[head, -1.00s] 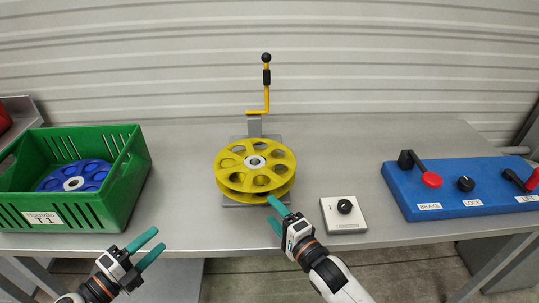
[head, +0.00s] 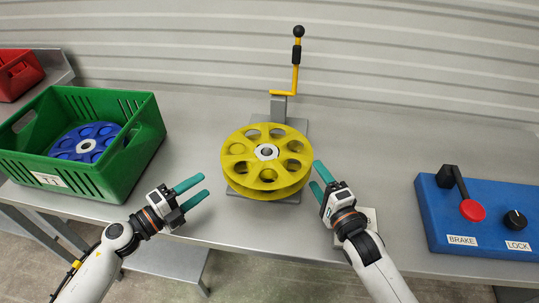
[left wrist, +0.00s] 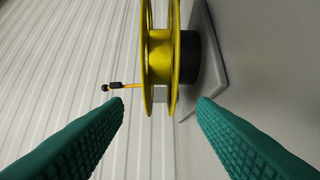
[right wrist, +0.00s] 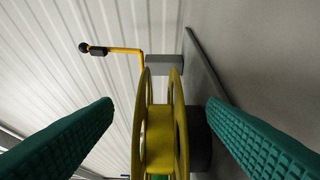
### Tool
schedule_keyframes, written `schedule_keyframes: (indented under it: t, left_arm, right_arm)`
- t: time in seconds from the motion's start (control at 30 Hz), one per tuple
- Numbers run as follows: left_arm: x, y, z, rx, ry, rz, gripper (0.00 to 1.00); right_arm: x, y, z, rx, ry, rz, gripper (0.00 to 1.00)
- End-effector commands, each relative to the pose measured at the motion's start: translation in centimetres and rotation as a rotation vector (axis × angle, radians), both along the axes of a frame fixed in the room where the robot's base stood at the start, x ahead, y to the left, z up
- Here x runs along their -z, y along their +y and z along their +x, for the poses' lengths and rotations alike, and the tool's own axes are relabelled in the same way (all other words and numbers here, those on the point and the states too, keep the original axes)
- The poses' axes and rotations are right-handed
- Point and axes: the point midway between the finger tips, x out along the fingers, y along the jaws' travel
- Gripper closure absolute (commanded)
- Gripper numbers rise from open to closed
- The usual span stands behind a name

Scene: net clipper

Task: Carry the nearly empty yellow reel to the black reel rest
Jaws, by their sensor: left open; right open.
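The yellow reel (head: 240,150) lies flat on a grey plate (head: 298,127) in the middle of the table, and its core looks bare. Under the reel, a black round support (left wrist: 190,57) shows in the left wrist view. My left gripper (head: 197,190) is open and empty at the reel's front left, apart from it. My right gripper (head: 317,178) is open at the reel's right edge; in the right wrist view the reel (right wrist: 160,125) stands between its two fingers. Whether they touch it I cannot tell.
A yellow crank lever (head: 296,75) with a black knob rises behind the reel. A green crate (head: 130,160) with a blue reel (head: 70,143) is at left. A blue control box (head: 450,222) is at right, and a small white switch plate (head: 370,217) is behind my right gripper.

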Motion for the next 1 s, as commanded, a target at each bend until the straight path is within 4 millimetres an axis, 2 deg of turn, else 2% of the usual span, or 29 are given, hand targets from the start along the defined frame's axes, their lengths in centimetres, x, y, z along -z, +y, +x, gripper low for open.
schedule_keyframes:
  t: [0.27,0.7,1.0]
  left_arm:
    - [-0.1,-0.9,0.8,0.000,-0.001,-0.003,0.48]
    - [-0.1,-7.1,5.9,0.000,-0.002,-0.002,0.48]
    - [0.0,-9.2,7.5,0.000,0.000,0.000,0.48]
  right_arm:
    - [0.0,0.2,0.7,0.000,-0.001,0.000,0.34]
    - [0.0,1.7,5.5,0.000,-0.001,0.000,0.34]
    - [0.0,2.2,7.1,0.000,0.000,0.000,0.34]
